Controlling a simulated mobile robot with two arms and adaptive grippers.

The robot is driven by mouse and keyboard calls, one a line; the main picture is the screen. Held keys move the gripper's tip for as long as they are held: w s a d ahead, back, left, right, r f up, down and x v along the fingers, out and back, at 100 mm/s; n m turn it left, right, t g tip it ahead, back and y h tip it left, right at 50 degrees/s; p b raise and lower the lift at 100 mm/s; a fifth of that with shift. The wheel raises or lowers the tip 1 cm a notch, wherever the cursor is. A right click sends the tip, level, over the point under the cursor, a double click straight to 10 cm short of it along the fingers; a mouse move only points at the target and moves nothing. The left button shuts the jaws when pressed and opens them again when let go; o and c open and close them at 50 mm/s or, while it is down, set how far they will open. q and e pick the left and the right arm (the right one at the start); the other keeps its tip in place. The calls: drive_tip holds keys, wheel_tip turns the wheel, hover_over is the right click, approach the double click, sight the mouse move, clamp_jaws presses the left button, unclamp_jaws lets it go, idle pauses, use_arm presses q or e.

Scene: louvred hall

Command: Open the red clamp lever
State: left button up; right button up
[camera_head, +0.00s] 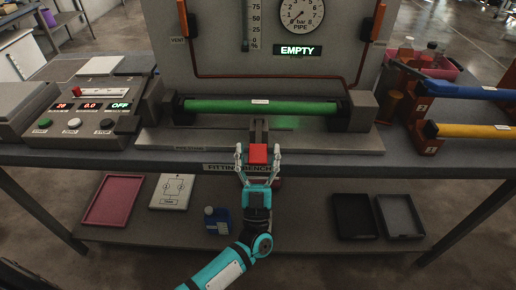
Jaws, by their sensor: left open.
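The red clamp lever (257,154) has a block-shaped red end at the bench's front edge, below the middle of the green pipe (262,106). A dark upright part (259,131) rises behind the red end, towards the pipe. The pipe lies level between two dark end blocks. My left gripper (258,156) comes up from below, its two fingers apart, one on each side of the red end. I cannot tell whether the fingers touch it. My right gripper is out of view.
A control box (88,108) with buttons and displays stands at the left. Blue (470,91) and yellow (475,130) pipes rest on a rack at the right. A panel with a gauge (302,13) stands behind. Trays and a blue bottle (217,220) are on the lower shelf.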

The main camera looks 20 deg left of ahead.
use_arm(q)
drive_tip(key=shift+w+r, duration=0.1)
clamp_jaws()
idle(0.4)
